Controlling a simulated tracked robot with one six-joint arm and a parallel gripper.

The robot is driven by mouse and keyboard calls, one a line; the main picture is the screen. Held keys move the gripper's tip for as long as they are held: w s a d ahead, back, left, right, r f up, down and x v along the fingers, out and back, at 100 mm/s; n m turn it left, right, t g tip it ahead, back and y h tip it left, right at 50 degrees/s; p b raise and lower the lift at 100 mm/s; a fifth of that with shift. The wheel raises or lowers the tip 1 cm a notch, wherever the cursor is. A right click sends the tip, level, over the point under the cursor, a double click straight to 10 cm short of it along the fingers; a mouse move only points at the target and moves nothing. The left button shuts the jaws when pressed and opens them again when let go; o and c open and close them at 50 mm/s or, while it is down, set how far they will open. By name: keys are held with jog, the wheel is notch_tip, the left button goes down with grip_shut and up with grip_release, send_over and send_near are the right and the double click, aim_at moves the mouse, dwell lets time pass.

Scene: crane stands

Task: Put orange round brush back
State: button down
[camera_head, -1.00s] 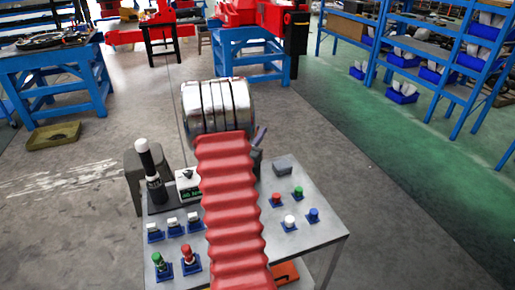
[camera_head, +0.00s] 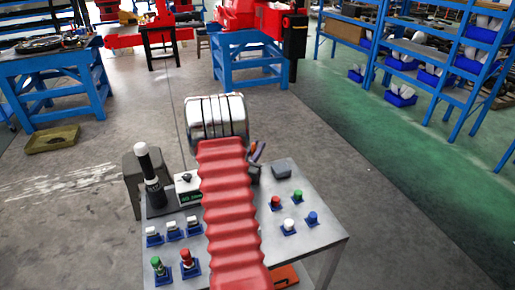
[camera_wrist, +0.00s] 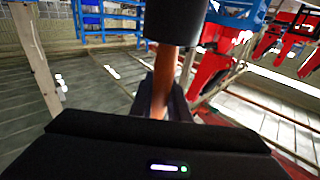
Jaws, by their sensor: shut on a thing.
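My gripper (camera_wrist: 161,98) is shut on the orange round brush. In the wrist view the brush's orange-brown handle (camera_wrist: 161,82) stands between the dark fingers, with its wide black end (camera_wrist: 176,25) above them. In the head view my gripper (camera_head: 253,170) is partly hidden behind my red arm sleeve, over the far part of the grey table (camera_head: 325,236). The brush (camera_head: 259,152) shows there as a small dark and orange piece, tilted, in the air. Its lower end is hidden.
A dark block (camera_head: 282,170), a scale (camera_head: 188,190) and a tall black cylinder (camera_head: 154,180) are on the table. An orange item (camera_head: 285,276) lies at the front.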

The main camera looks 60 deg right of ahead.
aim_at(252, 154)
jog(key=shift+f, duration=0.15)
jog(key=c, duration=1.7)
grip_release()
jog(key=shift+a, duration=0.1)
jog(key=a, duration=0.7)
jog(key=shift+a+f, duration=0.2)
jog(key=shift+f, duration=0.05)
jog(key=shift+w, duration=0.15)
